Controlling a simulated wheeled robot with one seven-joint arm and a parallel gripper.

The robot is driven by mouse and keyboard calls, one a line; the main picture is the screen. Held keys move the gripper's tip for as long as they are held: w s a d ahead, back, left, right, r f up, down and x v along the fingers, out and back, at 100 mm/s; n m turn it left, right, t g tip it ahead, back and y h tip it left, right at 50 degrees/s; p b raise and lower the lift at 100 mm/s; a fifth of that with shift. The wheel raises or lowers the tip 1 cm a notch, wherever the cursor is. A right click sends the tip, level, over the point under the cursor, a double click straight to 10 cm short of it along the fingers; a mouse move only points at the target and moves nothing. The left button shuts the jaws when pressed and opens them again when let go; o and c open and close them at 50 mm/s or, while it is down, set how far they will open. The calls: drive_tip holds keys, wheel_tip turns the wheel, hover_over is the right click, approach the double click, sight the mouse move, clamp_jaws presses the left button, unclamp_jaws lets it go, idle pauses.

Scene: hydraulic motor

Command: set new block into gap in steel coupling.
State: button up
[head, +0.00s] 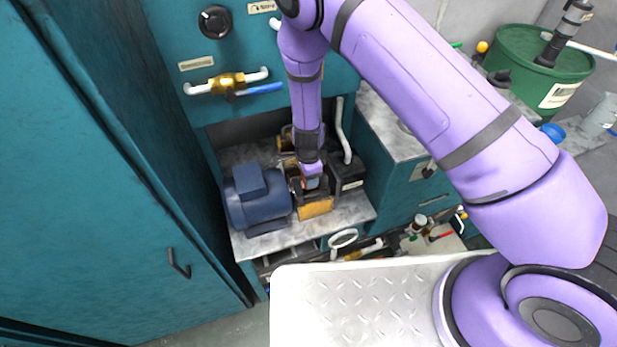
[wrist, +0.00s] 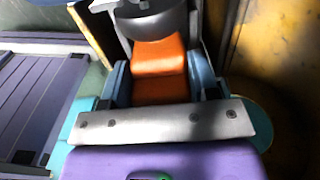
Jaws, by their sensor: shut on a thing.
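My gripper (wrist: 160,80) is shut on an orange block (wrist: 158,58), one blue-grey finger on each side of it. In the wrist view the block's far end meets or overlaps the grey steel coupling (wrist: 155,24). I cannot tell whether the block sits in the gap, which is hidden. In the head view my gripper (head: 312,182) points down between the blue motor (head: 252,198) and the black unit (head: 348,176). The coupling is mostly hidden there by my gripper.
A yellow-orange guard piece (head: 316,208) stands right in front of the gripper; a yellow wall (wrist: 255,40) is close on the right in the wrist view. The ribbed motor side (wrist: 38,100) is close on the left. A white pipe (head: 341,130) rises behind.

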drive_tip(key=shift+f, duration=0.8)
drive_tip(key=shift+f, duration=0.15)
drive_tip(key=o, duration=1)
drive_tip(key=shift+c, duration=0.2)
wheel_tip(320, 180, up, 12)
drive_tip(key=shift+r, duration=0.15)
